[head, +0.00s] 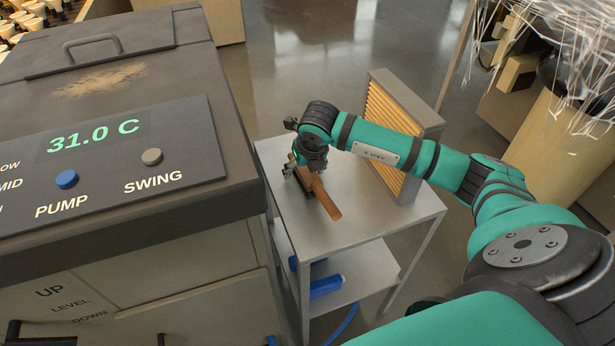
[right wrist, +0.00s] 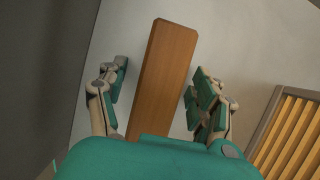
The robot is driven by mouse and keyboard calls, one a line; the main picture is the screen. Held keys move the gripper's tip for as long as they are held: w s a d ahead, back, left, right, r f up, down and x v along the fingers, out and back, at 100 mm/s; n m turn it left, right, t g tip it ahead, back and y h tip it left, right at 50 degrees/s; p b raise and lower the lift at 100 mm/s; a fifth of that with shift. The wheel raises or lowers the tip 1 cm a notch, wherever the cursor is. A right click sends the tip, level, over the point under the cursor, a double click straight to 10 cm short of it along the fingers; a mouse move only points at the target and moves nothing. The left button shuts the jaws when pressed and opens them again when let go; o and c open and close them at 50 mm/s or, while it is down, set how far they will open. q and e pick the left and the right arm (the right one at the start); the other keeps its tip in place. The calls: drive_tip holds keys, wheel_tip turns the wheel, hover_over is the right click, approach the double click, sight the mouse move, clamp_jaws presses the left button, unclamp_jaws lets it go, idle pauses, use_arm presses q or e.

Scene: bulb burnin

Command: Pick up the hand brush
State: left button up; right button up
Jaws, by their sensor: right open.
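The hand brush (head: 330,203) lies on the grey top of a small metal cart. Its brown wooden handle points toward the front right; the other end is mostly hidden under my right gripper (head: 305,176). In the right wrist view the flat wooden part of the brush (right wrist: 166,65) runs between the two fingers. My right gripper is open, with a finger on either side of the wood and a visible gap at each side. I cannot tell its exact height above the cart top. My left gripper is in neither view.
A pleated filter (head: 405,100) in a grey frame stands upright at the cart's right rear. A large grey machine (head: 225,190) with a control panel stands close on the left. The cart top (head: 375,222) is clear in front. A blue item (head: 326,286) lies on the lower shelf.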

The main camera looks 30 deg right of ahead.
drive_tip(key=shift+f, duration=0.15)
drive_tip(key=shift+c, duration=0.4)
drive_tip(key=c, duration=1.2)
drive_tip(key=shift+c, duration=0.2)
drive_tip(key=shift+r+p, duration=0.4)
drive_tip(key=shift+r, duration=0.05)
wheel_tip(320, 180, up, 4)
drive_tip(key=shift+s+f+p, duration=0.1)
drive_tip(key=shift+f+p, duration=0.05)
drive_tip(key=shift+p, duration=0.75)
drive_tip(key=s+b, duration=0.1)
drive_tip(key=s, duration=0.4)
drive_tip(key=s+a+b, duration=0.1)
drive_tip(key=s, duration=0.3)
drive_tip(key=s+b, duration=0.1)
drive_tip(key=s, duration=0.4)
drive_tip(key=shift+s+a+r, duration=0.15)
drive_tip(key=shift+s+r, duration=0.1)
drive_tip(key=shift+s, duration=0.05)
drive_tip(key=shift+s+a+r, duration=0.1)
drive_tip(key=shift+s+r, duration=0.1)
drive_tip(key=shift+s, duration=0.35)
